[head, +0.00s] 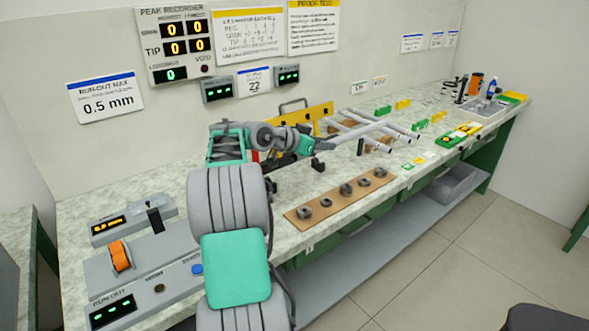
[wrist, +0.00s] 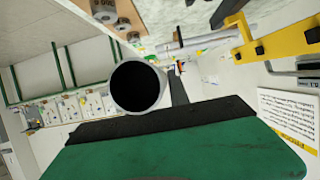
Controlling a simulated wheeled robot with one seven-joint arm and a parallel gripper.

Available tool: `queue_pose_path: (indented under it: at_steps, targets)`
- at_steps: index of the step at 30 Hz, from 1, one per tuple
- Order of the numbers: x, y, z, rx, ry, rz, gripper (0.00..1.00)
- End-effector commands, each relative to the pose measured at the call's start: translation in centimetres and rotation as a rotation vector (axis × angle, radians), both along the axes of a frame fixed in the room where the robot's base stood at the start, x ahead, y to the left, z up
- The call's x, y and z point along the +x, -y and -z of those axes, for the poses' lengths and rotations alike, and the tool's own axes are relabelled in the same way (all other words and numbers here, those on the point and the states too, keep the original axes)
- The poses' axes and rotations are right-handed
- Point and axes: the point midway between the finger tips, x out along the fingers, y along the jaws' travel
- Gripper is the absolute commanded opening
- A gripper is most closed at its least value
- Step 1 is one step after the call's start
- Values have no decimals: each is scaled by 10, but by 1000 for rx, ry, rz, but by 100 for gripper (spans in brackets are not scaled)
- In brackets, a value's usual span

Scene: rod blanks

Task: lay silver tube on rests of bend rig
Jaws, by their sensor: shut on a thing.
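My gripper (head: 308,146) is above the bench, shut on a silver tube (head: 345,137). The tube points right and away from me in the head view. In the wrist view, the tube's open round end (wrist: 160,88) faces the camera, against the dark pad of my green finger (wrist: 165,150). The bend rig's yellow plate (head: 321,112) stands just behind; a yellow part (wrist: 268,48) also shows at upper right in the wrist view. Small black supports (head: 318,164) stand on the bench near the gripper. I cannot tell whether the tube touches any rest; my arm hides part of the rig.
A rack with several tubes (head: 400,133) lies right of the rig. A brown board (head: 335,196) with several grey rings lies along the front edge. A run-out device (head: 140,265) with an orange spool is at the left. Green and yellow trays (head: 459,134) stand further right.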

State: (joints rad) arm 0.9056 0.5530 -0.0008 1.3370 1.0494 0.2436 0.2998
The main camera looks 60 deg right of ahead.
Motion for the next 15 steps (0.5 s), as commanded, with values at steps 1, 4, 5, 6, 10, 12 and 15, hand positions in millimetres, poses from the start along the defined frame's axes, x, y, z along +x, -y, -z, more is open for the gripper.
queue_pose_path:
  at_steps: [1,4,5,6,10,12,15]
  targets:
    - [17,1,7,3,-3,-5,0]
    - [46,3,20,3,-2,-5,0]
    - [55,4,24,2,-2,-6,0]
    - [65,4,30,3,-3,-5,0]
    - [87,6,60,3,-3,-4,0]
    - [96,6,70,1,-3,-6,0]
    - [103,6,77,1,-2,-6,0]
